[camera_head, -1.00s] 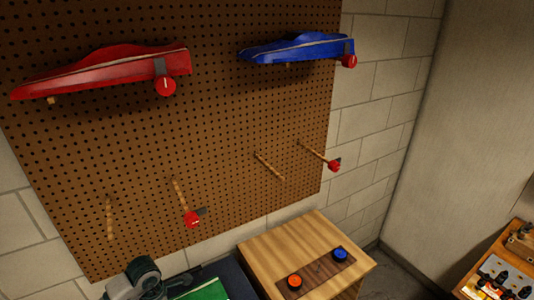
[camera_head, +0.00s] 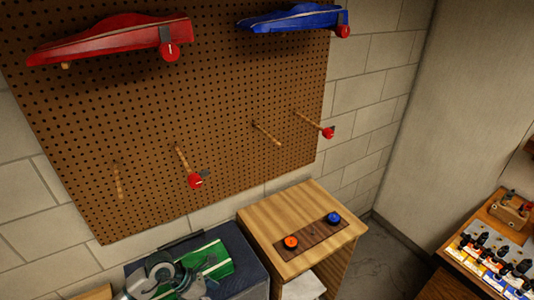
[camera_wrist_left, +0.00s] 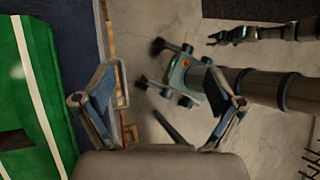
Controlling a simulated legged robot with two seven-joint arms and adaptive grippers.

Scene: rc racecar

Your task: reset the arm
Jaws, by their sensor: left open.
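My left gripper (camera_head: 178,274) is at the bottom of the head view, above the dark blue surface (camera_head: 248,268) and beside a green car body with white stripes (camera_head: 218,262). In the left wrist view my left gripper (camera_wrist_left: 172,82) has its two fingers spread wide with nothing between them. The green body (camera_wrist_left: 35,110) fills the left side there, apart from the fingers. At the top right of that view a dark arm ends in what looks like my right gripper (camera_wrist_left: 230,36); its jaws are too small to judge.
A red car body (camera_head: 110,40) and a blue one (camera_head: 292,19) hang on the pegboard (camera_head: 220,110), above several wooden pegs. A wooden cabinet (camera_head: 305,210) carries an orange button (camera_head: 291,242) and a blue button (camera_head: 333,218). A bench with small bottles (camera_head: 492,258) stands at right.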

